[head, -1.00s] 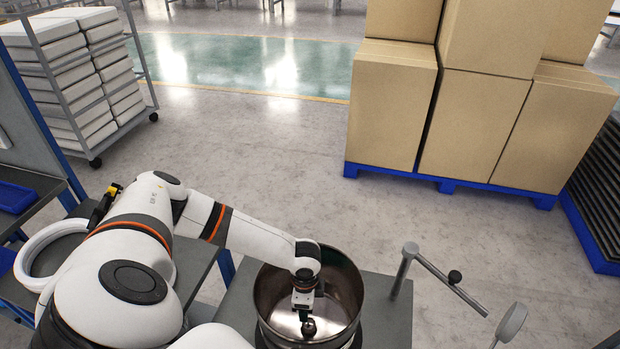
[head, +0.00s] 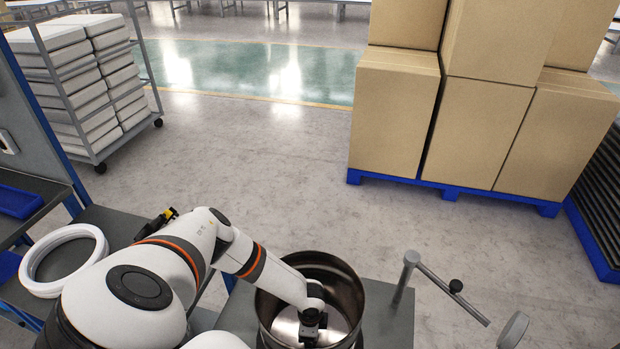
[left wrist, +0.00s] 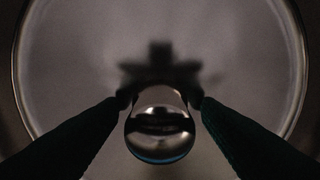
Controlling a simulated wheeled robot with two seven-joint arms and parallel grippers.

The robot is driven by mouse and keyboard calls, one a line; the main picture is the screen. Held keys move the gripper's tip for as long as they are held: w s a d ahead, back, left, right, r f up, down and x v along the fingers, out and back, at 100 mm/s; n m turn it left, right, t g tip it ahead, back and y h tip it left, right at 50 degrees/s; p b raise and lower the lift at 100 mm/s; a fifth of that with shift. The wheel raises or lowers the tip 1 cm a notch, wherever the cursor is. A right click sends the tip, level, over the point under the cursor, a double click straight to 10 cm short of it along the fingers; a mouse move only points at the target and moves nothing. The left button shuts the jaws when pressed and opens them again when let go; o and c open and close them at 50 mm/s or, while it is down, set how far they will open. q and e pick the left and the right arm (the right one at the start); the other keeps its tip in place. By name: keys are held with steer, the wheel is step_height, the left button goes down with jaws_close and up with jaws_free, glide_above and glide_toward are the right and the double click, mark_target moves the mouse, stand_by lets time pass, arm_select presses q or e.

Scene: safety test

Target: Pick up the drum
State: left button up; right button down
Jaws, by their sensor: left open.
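The drum looks to be the round, open-topped metal vessel (head: 347,285) on a grey table at the bottom of the head view. Its round floor (left wrist: 225,55) and inner wall fill the left wrist view. A shiny rounded metal knob (left wrist: 160,132) stands at its middle. My left gripper (left wrist: 159,99) is open, with one dark fingertip on each side of the knob's upper part. Whether the tips touch it I cannot tell. In the head view my left gripper (head: 309,328) is down inside the drum, its fingertips hidden. My right gripper is not in view.
A bent metal post with a rod (head: 408,272) stands right of the drum, close by. A white ring (head: 35,272) lies on the left bench. Cardboard boxes (head: 470,130) on a blue pallet and a wheeled rack (head: 85,85) stand farther back. Open floor lies between.

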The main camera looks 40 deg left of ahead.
arm_select(q)
jaws_close()
stand_by(0.3)
steer(key=shift+w+r, duration=0.1)
steer(key=shift+r, duration=0.05)
steer(key=shift+r+p, duration=0.15)
steer(key=shift+p, duration=0.15)
step_height(320, 180, up, 18)
steer(key=p, duration=1.3)
steer(key=shift+f, duration=0.25)
